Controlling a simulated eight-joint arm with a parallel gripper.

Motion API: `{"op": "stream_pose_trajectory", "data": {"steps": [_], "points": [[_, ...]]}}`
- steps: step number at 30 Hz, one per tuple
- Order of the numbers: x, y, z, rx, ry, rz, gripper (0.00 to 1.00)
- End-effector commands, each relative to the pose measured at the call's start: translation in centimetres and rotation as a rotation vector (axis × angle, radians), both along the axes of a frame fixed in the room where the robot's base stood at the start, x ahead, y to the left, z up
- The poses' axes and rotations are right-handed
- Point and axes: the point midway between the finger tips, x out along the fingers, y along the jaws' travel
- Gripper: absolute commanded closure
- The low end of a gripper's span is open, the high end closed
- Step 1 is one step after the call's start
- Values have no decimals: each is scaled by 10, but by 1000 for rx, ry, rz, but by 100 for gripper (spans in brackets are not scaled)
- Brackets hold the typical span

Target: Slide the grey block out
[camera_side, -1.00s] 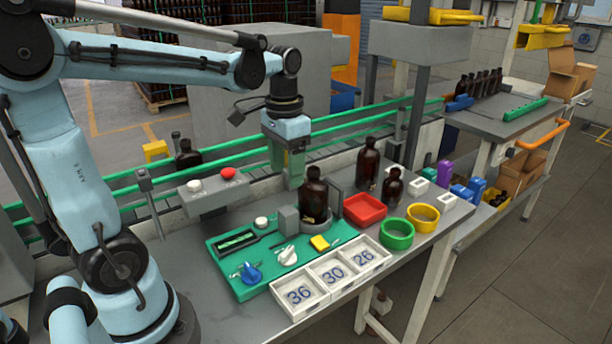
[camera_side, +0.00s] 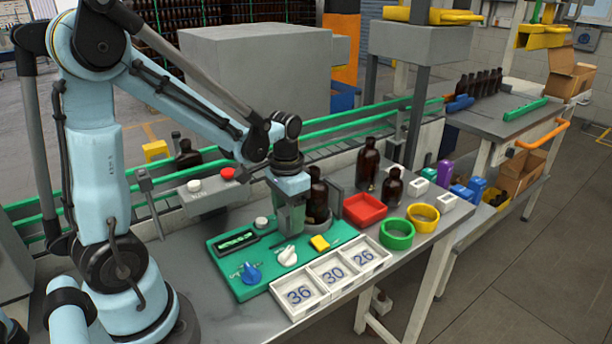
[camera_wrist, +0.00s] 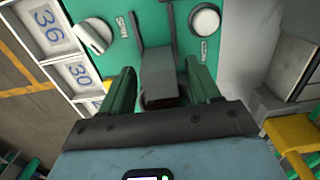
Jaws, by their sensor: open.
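The grey block (camera_wrist: 158,72) sits at the edge of the green panel (camera_side: 222,262), in a dark slot or guide. In the wrist view it lies between the two green fingers of my gripper (camera_wrist: 161,80), which are apart on either side of it. Whether they touch it is not clear. In the side view my gripper (camera_side: 291,222) is low over the panel and hides the block. An amber bottle (camera_side: 319,192) stands just behind and right of my gripper, partly covered by it.
On the panel are a blue knob (camera_side: 251,273), a white knob (camera_side: 287,256) and a yellow piece (camera_side: 320,243). White numbered trays (camera_side: 300,294) line the front. A red tray (camera_side: 365,209), green ring (camera_side: 397,233) and yellow ring (camera_side: 423,217) stand right; two more amber bottles (camera_side: 367,164) stand behind.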

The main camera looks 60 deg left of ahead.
Motion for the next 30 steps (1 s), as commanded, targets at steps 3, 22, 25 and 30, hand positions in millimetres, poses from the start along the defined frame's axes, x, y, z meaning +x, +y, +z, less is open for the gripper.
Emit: {"op": "stream_pose_trajectory", "data": {"steps": [3, 22, 25, 30], "points": [[0, 0, -2, 0, 0, 0, 38], [0, 0, -2, 0, 0, 0, 100], [0, 0, -2, 0, 0, 0, 100], [-9, 0, -2, 0, 0, 1, 100]]}}
